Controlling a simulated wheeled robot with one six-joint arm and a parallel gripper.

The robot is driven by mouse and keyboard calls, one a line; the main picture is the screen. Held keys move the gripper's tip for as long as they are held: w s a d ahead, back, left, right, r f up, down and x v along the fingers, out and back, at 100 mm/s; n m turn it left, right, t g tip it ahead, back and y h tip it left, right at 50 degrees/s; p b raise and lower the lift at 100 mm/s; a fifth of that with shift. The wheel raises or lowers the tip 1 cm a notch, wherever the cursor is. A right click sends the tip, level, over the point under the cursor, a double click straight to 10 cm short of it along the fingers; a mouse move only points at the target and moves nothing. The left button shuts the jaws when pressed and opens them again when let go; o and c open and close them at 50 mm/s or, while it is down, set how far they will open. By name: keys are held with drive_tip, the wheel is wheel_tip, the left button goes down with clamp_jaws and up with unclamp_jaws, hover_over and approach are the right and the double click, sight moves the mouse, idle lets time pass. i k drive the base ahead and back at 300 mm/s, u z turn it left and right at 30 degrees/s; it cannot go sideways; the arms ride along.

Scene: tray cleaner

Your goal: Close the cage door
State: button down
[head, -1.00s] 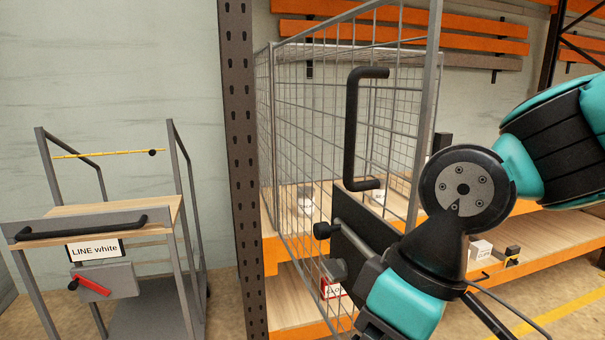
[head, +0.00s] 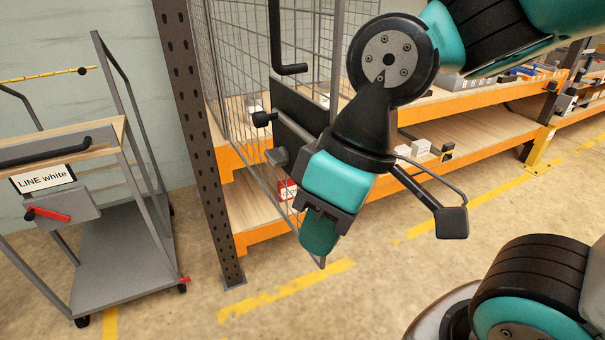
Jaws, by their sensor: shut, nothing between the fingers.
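The wire-mesh cage door (head: 222,60) stands open, swung out from the shelf front. Its free edge and bottom corner (head: 322,264) hang over the floor. The door carries a black bar handle (head: 277,35), a dark lock plate (head: 300,108) and a latch with a black knob (head: 262,118). My gripper (head: 318,236) points down in front of the door's lower free edge, shut and empty. My wrist covers part of the lock plate and lower door. I cannot tell whether the gripper touches the mesh.
A perforated grey post (head: 190,120) stands left of the door. A trolley labelled LINE white (head: 125,270) stands further left. Orange-edged shelves (head: 475,112) with small boxes (head: 421,147) run to the right. The floor before them, with yellow lines (head: 285,291), is clear.

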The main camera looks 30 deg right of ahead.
sight(310, 115)
drive_tip(key=k, duration=1.15)
drive_tip(key=u, duration=0.15)
drive_tip(key=i, duration=0.6)
drive_tip(key=u, duration=0.35)
